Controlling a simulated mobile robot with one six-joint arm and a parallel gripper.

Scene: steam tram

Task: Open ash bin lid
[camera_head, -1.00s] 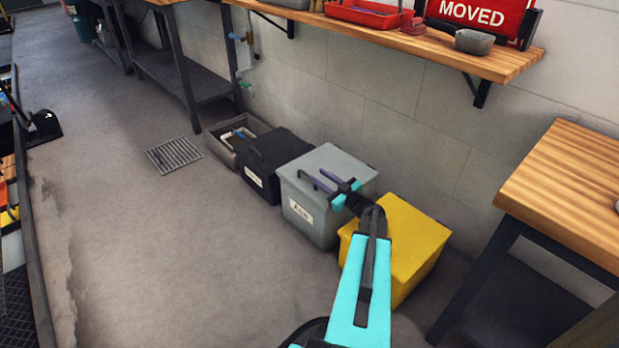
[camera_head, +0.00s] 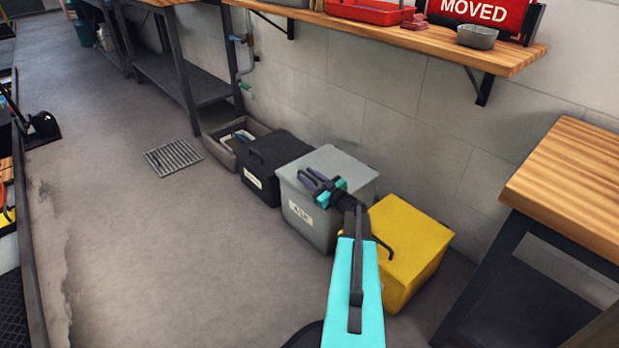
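The ash bin (camera_head: 309,217) is a grey box with a white label reading ASH, standing on the floor by the wall. Its flat grey lid (camera_head: 335,160) is closed. My gripper (camera_head: 309,180) is over the front part of the lid, its two dark fingers pointing left and apart from each other. The lid's handle is hard to make out among the fingers, and I cannot tell whether they touch it. My wrist hides the lid's right front corner.
A black lidded bin (camera_head: 270,170) stands left of the ash bin, with a low open tray (camera_head: 222,148) beyond it. A yellow bin (camera_head: 410,250) is close on the right. A wooden shelf (camera_head: 400,45) is above, and a wooden table (camera_head: 565,180) at right. Floor in front is clear.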

